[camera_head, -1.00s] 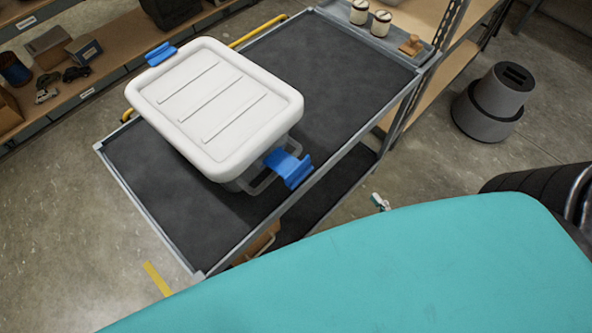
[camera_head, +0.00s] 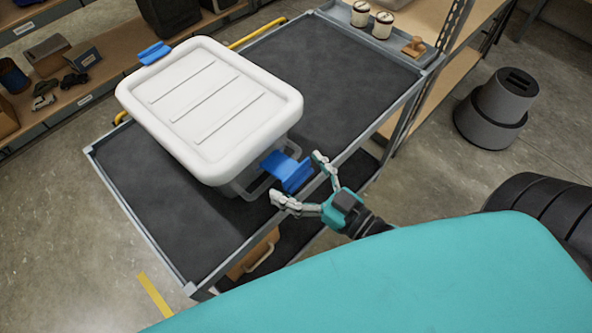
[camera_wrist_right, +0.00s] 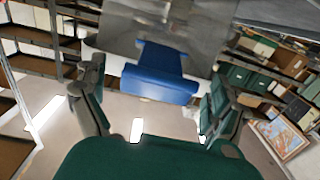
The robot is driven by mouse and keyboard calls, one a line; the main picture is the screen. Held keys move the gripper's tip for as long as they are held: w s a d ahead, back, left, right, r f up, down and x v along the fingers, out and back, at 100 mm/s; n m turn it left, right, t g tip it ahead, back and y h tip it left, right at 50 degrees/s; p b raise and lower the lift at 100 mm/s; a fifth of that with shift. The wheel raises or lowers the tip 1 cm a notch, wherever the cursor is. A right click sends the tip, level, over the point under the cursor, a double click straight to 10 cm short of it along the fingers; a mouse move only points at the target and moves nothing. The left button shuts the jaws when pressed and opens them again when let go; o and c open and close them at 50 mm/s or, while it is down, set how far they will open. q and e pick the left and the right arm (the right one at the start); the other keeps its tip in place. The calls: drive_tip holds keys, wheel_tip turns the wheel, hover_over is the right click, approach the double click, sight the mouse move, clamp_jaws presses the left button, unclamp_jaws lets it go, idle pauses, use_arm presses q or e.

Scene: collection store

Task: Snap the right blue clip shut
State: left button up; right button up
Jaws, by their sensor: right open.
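A bin with a white lid (camera_head: 212,105) stands on the dark top of a cart. The right blue clip (camera_head: 287,170) sticks outward from the bin's near right side, standing away from the wall like a raised flap. It also shows in the right wrist view (camera_wrist_right: 160,73), ahead between the fingers. The other blue clip (camera_head: 155,53) is at the lid's far left edge. My right gripper (camera_head: 298,178) is open and empty, its fingers spread on either side of the right clip's outer end. Whether they touch it I cannot tell. My left gripper is not in view.
The cart's metal rim (camera_head: 352,147) runs just beneath my right gripper. A grey tray with two jars (camera_head: 382,24) and a stamp-like wooden object (camera_head: 414,46) is at the cart's far end. A grey step stool (camera_head: 495,108) stands on the floor at right.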

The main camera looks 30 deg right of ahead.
sight(288, 170)
drive_tip(key=shift+w+a, duration=0.2)
drive_tip(key=shift+w, duration=0.25)
drive_tip(key=c, duration=1.7)
drive_tip(key=shift+r+p, duration=0.25)
drive_tip(key=shift+p, duration=0.35)
drive_tip(key=r+g+p, duration=0.1)
drive_tip(key=p, duration=0.4)
drive_tip(key=r+g+h+p, duration=0.1)
drive_tip(key=g+p, duration=0.1)
drive_tip(key=p, duration=0.3)
drive_tip(key=w+r+g+h+p, duration=0.1)
drive_tip(key=p, duration=0.5)
drive_tip(key=shift+w+a+r+g, duration=0.1)
drive_tip(key=shift+a+r+g, duration=0.1)
drive_tip(key=shift+a+g, duration=0.1)
drive_tip(key=shift+w+g+p, duration=0.2)
drive_tip(key=shift+g+p, duration=0.2)
drive_tip(key=shift+p, duration=0.25)
drive_tip(key=shift+w+a+g+h, duration=0.1)
drive_tip(key=shift+w+g+h, duration=0.05)
drive_tip(key=shift+g+h, duration=0.2)
drive_tip(key=shift+g, duration=0.25)
